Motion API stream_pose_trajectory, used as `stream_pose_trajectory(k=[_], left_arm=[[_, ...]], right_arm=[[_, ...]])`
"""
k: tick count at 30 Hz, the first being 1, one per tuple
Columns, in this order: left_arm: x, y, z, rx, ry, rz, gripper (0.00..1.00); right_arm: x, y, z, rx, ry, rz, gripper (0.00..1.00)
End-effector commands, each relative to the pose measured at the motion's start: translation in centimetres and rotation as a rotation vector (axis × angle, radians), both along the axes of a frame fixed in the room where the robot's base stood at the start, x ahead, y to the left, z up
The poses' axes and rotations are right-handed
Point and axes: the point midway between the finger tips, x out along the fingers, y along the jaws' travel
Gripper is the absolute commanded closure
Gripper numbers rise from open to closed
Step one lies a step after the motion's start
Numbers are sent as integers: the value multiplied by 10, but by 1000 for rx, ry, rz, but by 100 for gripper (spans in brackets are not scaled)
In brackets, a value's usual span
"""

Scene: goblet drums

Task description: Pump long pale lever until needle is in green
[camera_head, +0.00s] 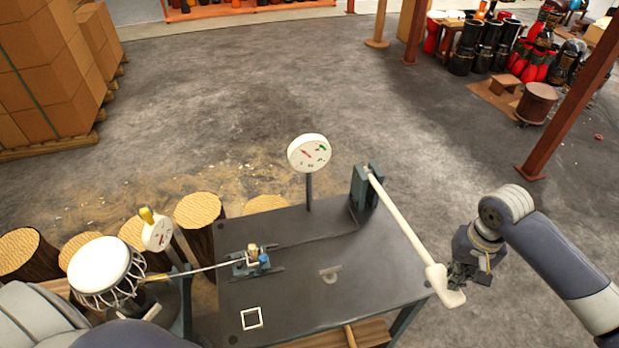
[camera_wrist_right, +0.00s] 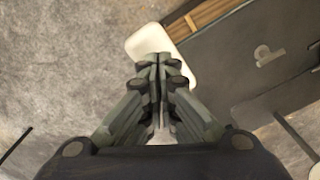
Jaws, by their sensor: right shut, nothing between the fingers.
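The long pale lever (camera_head: 402,223) runs from a dark green post (camera_head: 364,188) at the table's back right down to a thick pale handle (camera_head: 445,286) past the table's right edge. My right gripper (camera_head: 462,276) is shut and empty, right beside the handle. In the right wrist view the shut fingers (camera_wrist_right: 160,65) overlap the handle (camera_wrist_right: 150,40); contact cannot be told. A round white gauge (camera_head: 309,152) stands on a pole at the table's back edge. It has a green mark at its upper right and a red needle-like mark left of the green. My left gripper is not in view.
The dark table (camera_head: 320,285) bears a small blue-and-brass clamp (camera_head: 251,261) and a white square outline. A white-headed drum (camera_head: 99,266) and a second gauge (camera_head: 157,234) stand left. Log stumps (camera_head: 198,211) line the back left. Floor beyond the table is open.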

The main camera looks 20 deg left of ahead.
Motion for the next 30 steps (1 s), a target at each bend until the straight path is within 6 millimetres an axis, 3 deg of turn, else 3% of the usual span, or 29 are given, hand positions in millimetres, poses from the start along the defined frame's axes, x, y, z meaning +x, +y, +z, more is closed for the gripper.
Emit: stream_pose_trajectory(k=[14, 30], left_arm=[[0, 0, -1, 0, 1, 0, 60], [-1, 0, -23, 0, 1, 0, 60]], right_arm=[[0, 0, -1, 0, 0, 0, 100], [2, 3, -65, 2, 1, 0, 100]])
